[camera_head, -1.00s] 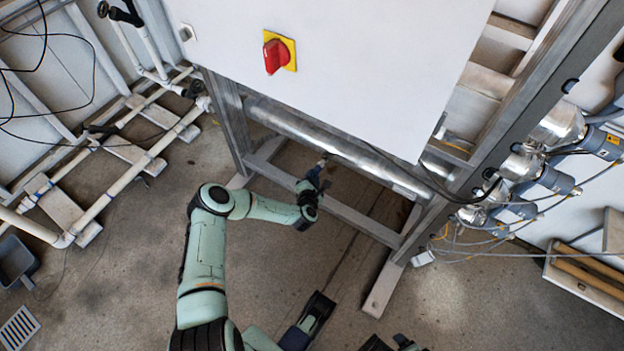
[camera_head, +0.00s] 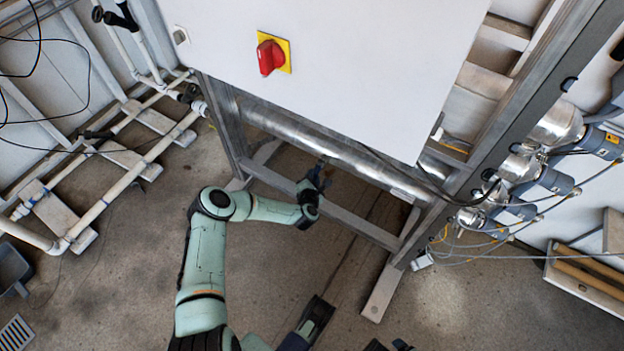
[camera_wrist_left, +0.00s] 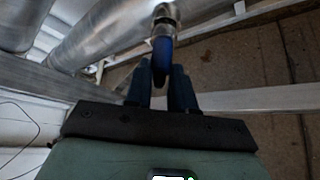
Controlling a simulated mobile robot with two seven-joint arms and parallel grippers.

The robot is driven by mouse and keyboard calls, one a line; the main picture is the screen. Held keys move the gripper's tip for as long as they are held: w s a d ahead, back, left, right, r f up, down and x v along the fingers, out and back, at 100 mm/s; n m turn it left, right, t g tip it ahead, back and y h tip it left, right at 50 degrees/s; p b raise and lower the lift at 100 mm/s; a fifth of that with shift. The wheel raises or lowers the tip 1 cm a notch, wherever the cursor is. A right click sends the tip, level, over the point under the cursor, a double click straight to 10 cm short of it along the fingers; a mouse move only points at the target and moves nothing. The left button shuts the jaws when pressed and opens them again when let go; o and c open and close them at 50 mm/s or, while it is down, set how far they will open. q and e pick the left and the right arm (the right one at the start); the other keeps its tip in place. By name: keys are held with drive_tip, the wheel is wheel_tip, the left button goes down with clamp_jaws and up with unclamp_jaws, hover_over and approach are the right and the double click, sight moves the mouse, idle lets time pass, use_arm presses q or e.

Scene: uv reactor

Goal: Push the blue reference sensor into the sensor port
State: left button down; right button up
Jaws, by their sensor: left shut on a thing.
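My left gripper (camera_head: 320,174) is under the white cabinet, just in front of the shiny steel tube (camera_head: 330,154). In the left wrist view its two dark blue fingers (camera_wrist_left: 163,88) are shut on the blue reference sensor (camera_wrist_left: 162,62), one on each side. The sensor points away from the gripper, its far end at a metal fitting (camera_wrist_left: 165,13) at the top of that view, which looks like the sensor port. They look lined up and touching, but I cannot tell how deep the sensor sits.
The white cabinet (camera_head: 350,70) with a red switch (camera_head: 270,55) hangs above the gripper. A grey frame rail (camera_head: 350,222) runs below the tube. White pipes stand at left; steel fittings with cables (camera_head: 520,170) are at right.

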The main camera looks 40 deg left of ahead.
use_arm(q)
drive_tip(key=shift+w+r, duration=0.1)
drive_tip(key=shift+w, duration=0.2)
use_arm(e)
drive_tip(key=shift+f, duration=0.15)
use_arm(q)
drive_tip(key=c, duration=0.9)
unclamp_jaws()
drive_tip(key=p+v, duration=0.4)
drive_tip(key=v, duration=0.9)
drive_tip(key=shift+s, duration=0.25)
use_arm(e)
drive_tip(key=s+a+r+g+y, duration=0.1)
drive_tip(key=s+a+r, duration=0.1)
drive_tip(key=s+r, duration=0.3)
drive_tip(key=shift+a, duration=0.25)
use_arm(q)
drive_tip(key=shift+d, duration=0.1)
use_arm(e)
drive_tip(key=shift+r, duration=0.1)
